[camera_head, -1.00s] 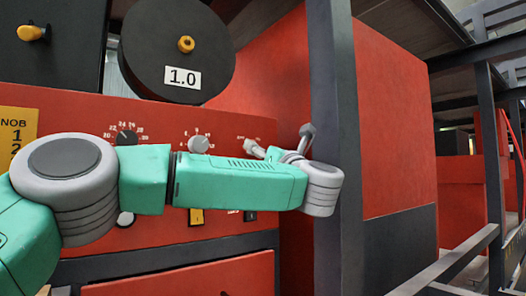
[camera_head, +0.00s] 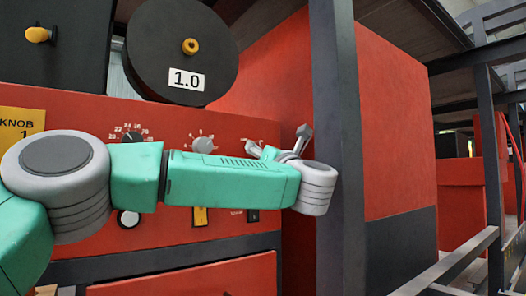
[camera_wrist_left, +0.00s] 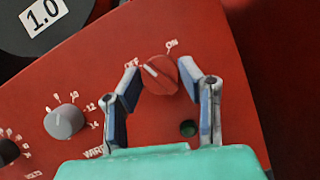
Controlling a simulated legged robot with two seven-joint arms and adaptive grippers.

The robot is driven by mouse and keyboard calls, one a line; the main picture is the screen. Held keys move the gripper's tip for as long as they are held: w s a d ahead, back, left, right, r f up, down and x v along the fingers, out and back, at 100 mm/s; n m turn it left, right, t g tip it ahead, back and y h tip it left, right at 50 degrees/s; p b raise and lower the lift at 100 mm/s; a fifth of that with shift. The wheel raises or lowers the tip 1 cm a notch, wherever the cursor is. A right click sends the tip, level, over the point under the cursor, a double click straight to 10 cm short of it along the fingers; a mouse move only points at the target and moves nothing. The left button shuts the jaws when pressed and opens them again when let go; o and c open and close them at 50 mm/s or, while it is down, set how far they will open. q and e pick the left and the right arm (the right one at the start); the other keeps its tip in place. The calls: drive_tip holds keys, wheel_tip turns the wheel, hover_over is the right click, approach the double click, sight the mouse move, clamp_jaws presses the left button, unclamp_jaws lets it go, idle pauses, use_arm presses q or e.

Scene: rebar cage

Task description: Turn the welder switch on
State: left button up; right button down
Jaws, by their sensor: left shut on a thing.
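The welder switch is a round red knob (camera_wrist_left: 160,75) on the red panel, between the labels OFF and ON in the left wrist view. Its white mark points up-left, toward OFF. My left gripper (camera_wrist_left: 160,72) is shut on the knob, with one fingertip at each side of it. In the head view, my left gripper (camera_head: 280,142) reaches the right end of the welder front (camera_head: 235,125), and the knob is hidden behind my arm. My right gripper is in neither view.
A grey dial (camera_wrist_left: 64,121) and a small dark green round part (camera_wrist_left: 188,128) sit near the switch. A dark upright post (camera_head: 338,150) stands close to the right of my left gripper. A black spool marked 1.0 (camera_head: 165,40) is above the panel.

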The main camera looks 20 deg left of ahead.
use_arm(q)
drive_tip(key=m, duration=0.1)
drive_tip(key=m+h, duration=0.2)
drive_tip(key=m, duration=0.1)
drive_tip(key=shift+a+f+t, duration=0.15)
drive_tip(key=shift+a+t, duration=0.1)
drive_tip(key=shift+t, duration=0.05)
drive_tip(key=m+h+p, duration=0.1)
drive_tip(key=m, duration=0.1)
drive_tip(key=shift+m, duration=0.4)
drive_tip(key=shift+r+m+h+p, duration=0.2)
drive_tip(key=shift+m+h+p, duration=0.35)
drive_tip(key=shift+m, duration=0.45)
drive_tip(key=m+h+p, duration=0.1)
drive_tip(key=m+p, duration=0.2)
drive_tip(key=p, duration=0.1)
drive_tip(key=m+g+p, duration=0.1)
drive_tip(key=m+p, duration=0.2)
drive_tip(key=p, duration=0.1)
drive_tip(key=m+g+h+p, duration=0.1)
drive_tip(key=m+p, duration=0.2)
drive_tip(key=p, duration=0.1)
drive_tip(key=shift+r+h+p, duration=0.3)
drive_tip(key=shift+h, duration=0.05)
drive_tip(key=shift+f+m+g+p, duration=0.2)
drive_tip(key=shift+m+g+p, duration=0.2)
drive_tip(key=shift+m+p, duration=0.6)
drive_tip(key=o, duration=1.1)
drive_tip(key=shift+w+a+f, duration=0.1)
drive_tip(key=shift+w, duration=0.1)
